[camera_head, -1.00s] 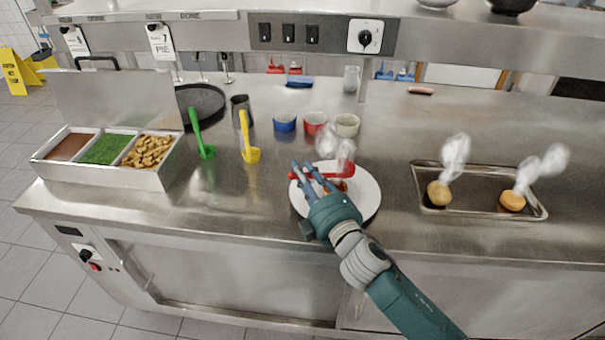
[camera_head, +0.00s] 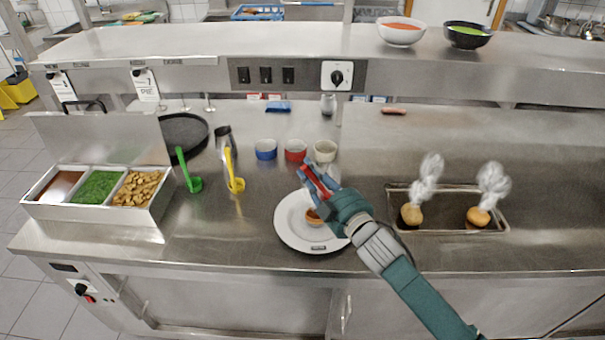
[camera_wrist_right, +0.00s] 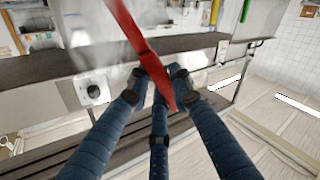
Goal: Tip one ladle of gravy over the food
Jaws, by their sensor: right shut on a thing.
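My right gripper (camera_head: 318,180) is shut on a red ladle (camera_head: 309,173), above the back right of a white plate (camera_head: 290,237). In the right wrist view the red handle (camera_wrist_right: 133,32) runs tilted between the fingers; the bowl end cannot be made out. A small brown pie-like food (camera_head: 314,218) sits on the plate, partly hidden by the gripper. Brown gravy-like contents (camera_head: 60,186) fill the left compartment of a steel container (camera_head: 85,212) at the left. My left gripper is not in view.
A green ladle (camera_head: 187,172) and a yellow ladle (camera_head: 233,172) stand left of the plate. Blue (camera_head: 266,150), red (camera_head: 296,151) and cream (camera_head: 325,151) cups stand behind it. A raised shelf (camera_head: 180,45) runs along the back.

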